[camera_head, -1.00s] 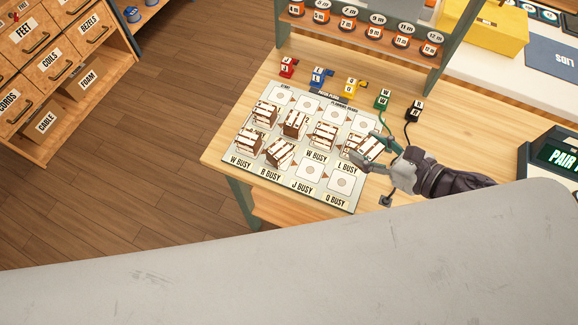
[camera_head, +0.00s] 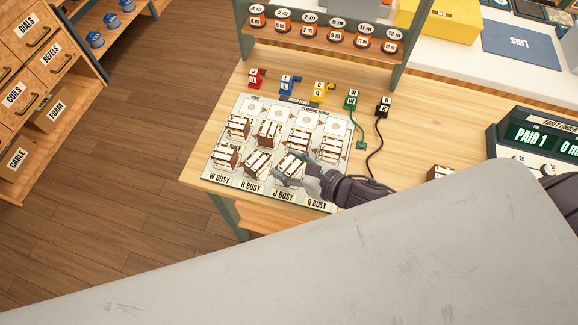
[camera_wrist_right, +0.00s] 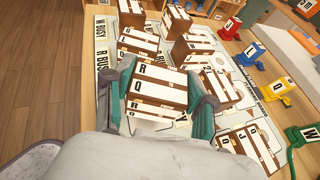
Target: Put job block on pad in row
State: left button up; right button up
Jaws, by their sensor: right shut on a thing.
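My right gripper (camera_head: 291,172) is shut on a brown-and-white job block (camera_head: 291,163). It is over the front row of the pale board (camera_head: 334,119), third from the left, above the "J BUSY" label. I cannot tell whether the block touches the pad. In the right wrist view the held block (camera_wrist_right: 158,88) shows letters R, Q and R between the teal fingers (camera_wrist_right: 162,105). Two similar blocks (camera_head: 227,157) (camera_head: 258,163) stand left of it in the front row. Several blocks (camera_head: 269,131) stand in the row behind. My left gripper is not in view.
Red (camera_head: 256,79), blue (camera_head: 288,84) and yellow (camera_head: 321,92) lettered plugs stand behind the board, with green (camera_head: 351,99) and black (camera_head: 382,106) corded ones. Another block (camera_head: 440,173) lies on the table at right. A fault finder (camera_head: 540,140) stands further right.

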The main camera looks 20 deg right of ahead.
jog(key=shift+f, duration=0.9)
jog(key=shift+f, duration=0.2)
jog(key=o, duration=1.2)
jog(key=shift+r, duration=0.1)
jog(key=shift+s+r, duration=0.1)
jog(key=b+v, duration=0.1)
jog(key=v, duration=0.9)
jog(key=shift+s+d+b, duration=0.25)
jog(key=shift+s+b, duration=0.1)
jog(key=shift+s+d+r, duration=0.3)
jog(key=shift+s, duration=0.1)
